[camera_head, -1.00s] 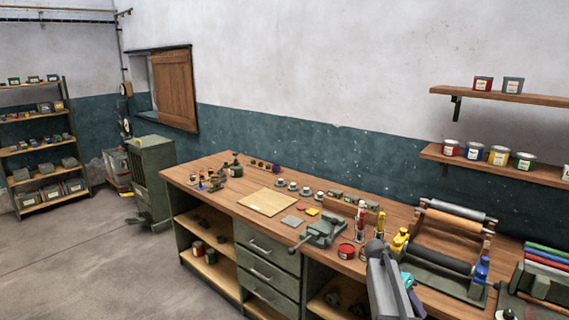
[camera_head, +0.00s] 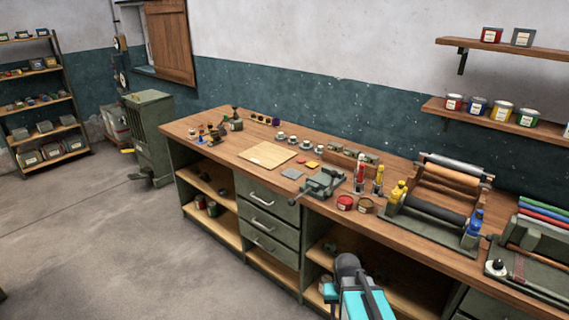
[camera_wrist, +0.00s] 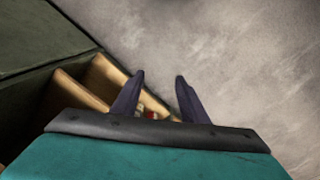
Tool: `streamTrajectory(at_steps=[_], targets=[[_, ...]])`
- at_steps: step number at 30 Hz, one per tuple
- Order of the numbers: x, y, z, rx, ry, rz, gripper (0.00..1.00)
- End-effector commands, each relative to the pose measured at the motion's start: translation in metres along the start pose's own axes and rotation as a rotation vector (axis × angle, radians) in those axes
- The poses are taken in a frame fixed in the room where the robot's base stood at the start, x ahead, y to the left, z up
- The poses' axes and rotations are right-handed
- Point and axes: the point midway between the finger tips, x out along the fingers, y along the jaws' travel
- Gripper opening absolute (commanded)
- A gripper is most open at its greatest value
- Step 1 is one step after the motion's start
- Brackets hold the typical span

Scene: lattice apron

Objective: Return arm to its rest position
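My arm shows at the lower middle of the head view, in front of the bench's open shelves and below the bench top. My gripper (camera_wrist: 158,92) shows in the wrist view as two dark fingers standing apart with nothing between their tips. It is open and empty. It points down past the bench front, with bare floor and the lower shelf edges behind it. My gripper's fingers cannot be made out in the head view.
The wooden workbench (camera_head: 225,164) runs along the wall, with a vise (camera_head: 322,184), a wooden board (camera_head: 267,155), a red tin (camera_head: 345,203) and a roller press (camera_head: 435,215) on top. Open shelves and drawers (camera_head: 262,222) face the clear concrete floor (camera_head: 110,235).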

Motion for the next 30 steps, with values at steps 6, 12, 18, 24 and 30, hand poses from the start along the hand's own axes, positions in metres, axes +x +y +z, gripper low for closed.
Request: streamTrajectory(at_steps=[6,12,18,24,30], targets=[[0.005,-0.024,0.025,-0.093,0.015,-0.066,0.40],[0.044,-0.022,0.042,-0.090,-0.037,-0.061,0.40],[0.085,-0.022,0.069,-0.092,-0.097,-0.058,0.40],[0.140,-0.022,0.110,-0.095,-0.183,-0.053,0.40],[0.193,-0.021,0.155,-0.099,-0.271,-0.049,0.40]])
